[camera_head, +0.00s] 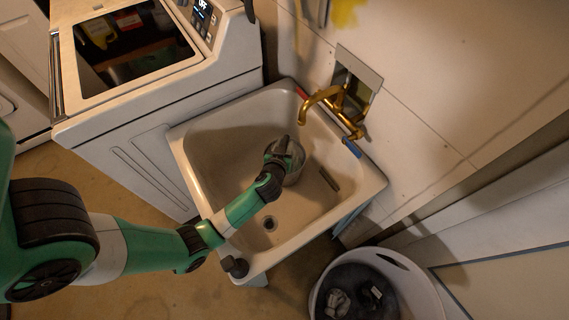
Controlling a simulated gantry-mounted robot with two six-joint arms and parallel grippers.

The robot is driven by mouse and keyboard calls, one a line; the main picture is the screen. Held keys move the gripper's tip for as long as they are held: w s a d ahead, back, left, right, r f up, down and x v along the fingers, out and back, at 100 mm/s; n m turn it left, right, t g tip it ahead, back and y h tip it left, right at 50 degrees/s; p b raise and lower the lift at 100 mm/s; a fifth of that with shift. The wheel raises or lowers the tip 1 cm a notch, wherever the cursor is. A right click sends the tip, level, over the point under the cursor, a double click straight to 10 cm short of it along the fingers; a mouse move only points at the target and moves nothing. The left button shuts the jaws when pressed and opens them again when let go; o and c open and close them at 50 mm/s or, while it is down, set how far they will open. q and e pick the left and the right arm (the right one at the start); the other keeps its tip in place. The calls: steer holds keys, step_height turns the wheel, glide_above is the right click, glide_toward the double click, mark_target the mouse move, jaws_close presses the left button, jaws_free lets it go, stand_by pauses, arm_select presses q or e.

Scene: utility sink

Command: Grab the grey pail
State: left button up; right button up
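The grey pail (296,167) stands in the light utility sink (378,182), toward its back and middle. My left arm reaches in from the left over the sink's front rim. My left gripper (281,147) is at the pail's upper left side and overlaps it in the picture, covering part of it. I cannot tell whether the fingers touch the pail or whether they are open or shut. My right gripper is not in view.
A brass faucet (325,97) juts over the back of the sink. A dark bar (330,180) lies right of the pail. A white washing machine (160,110) stands to the left. A white tub (421,287) with dark contents is at lower right.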

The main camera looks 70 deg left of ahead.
arm_select(q)
jaws_close()
stand_by(1.0)
steer(key=shift+r, duration=0.15)
